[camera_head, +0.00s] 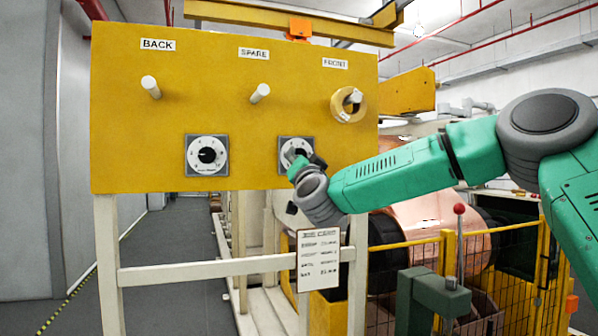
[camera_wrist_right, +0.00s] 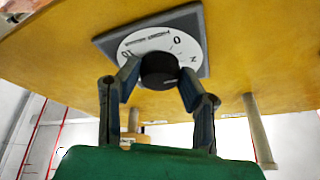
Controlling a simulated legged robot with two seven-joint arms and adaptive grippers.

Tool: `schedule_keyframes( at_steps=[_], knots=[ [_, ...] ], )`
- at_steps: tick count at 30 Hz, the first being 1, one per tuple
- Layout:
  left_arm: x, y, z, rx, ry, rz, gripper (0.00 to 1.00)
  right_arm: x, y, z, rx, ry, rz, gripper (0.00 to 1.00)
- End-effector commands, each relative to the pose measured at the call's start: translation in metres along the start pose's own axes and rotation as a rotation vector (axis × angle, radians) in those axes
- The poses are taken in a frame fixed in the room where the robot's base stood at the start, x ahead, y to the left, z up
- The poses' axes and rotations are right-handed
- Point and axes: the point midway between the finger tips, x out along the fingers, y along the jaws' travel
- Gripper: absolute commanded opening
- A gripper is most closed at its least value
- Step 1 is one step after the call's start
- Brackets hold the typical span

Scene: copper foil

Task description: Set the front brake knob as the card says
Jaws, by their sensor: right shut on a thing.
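The yellow panel (camera_head: 225,110) carries two dials with white faces. The left dial (camera_head: 207,155) shows fully, with its black knob uncovered. My right gripper (camera_head: 302,160) is at the right dial (camera_head: 284,143), under the FRONT side, and partly hides it. In the right wrist view my right gripper (camera_wrist_right: 160,74) is shut on the black knob (camera_wrist_right: 159,71), one finger on each side. Numbers show on that dial's face (camera_wrist_right: 190,42); the knob's pointer is not clear. The card (camera_head: 318,258) hangs on the frame's crossbar; its small lines are too blurred to read surely.
Above the dials are pegs labelled BACK (camera_head: 151,87), SPARE (camera_head: 260,93) and FRONT (camera_head: 354,97); the FRONT peg has a yellow ring (camera_head: 338,108) around it. A lever with a red ball (camera_head: 459,209) stands at lower right, before a yellow mesh fence (camera_head: 515,270) and copper roll.

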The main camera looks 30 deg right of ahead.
Motion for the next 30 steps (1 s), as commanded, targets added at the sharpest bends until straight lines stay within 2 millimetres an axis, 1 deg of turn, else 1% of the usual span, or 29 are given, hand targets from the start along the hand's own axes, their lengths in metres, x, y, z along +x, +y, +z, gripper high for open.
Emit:
schedule_keyframes(
  at_steps=[1, 3, 12, 30],
  knots=[
    [0.006, 0.0, 0.0, 0.0, 0.0, 0.0, 0.52, 0.0, 0.001, 0.0, 0.043, 0.008, 0.019, 0.04],
    [0.01, 0.0, 0.001, 0.0, 0.0, 0.0, 0.52, 0.0, 0.001, 0.0, 0.104, 0.013, 0.044, 0.04],
    [0.021, 0.0, 0.001, 0.0, 0.0, 0.0, 0.52, 0.0, -0.002, -0.001, 0.368, 0.032, 0.154, 0.04],
    [0.029, 0.0, 0.001, 0.0, 0.0, 0.0, 0.52, 0.001, -0.004, -0.002, 0.892, 0.071, 0.374, 0.04]
  ],
)
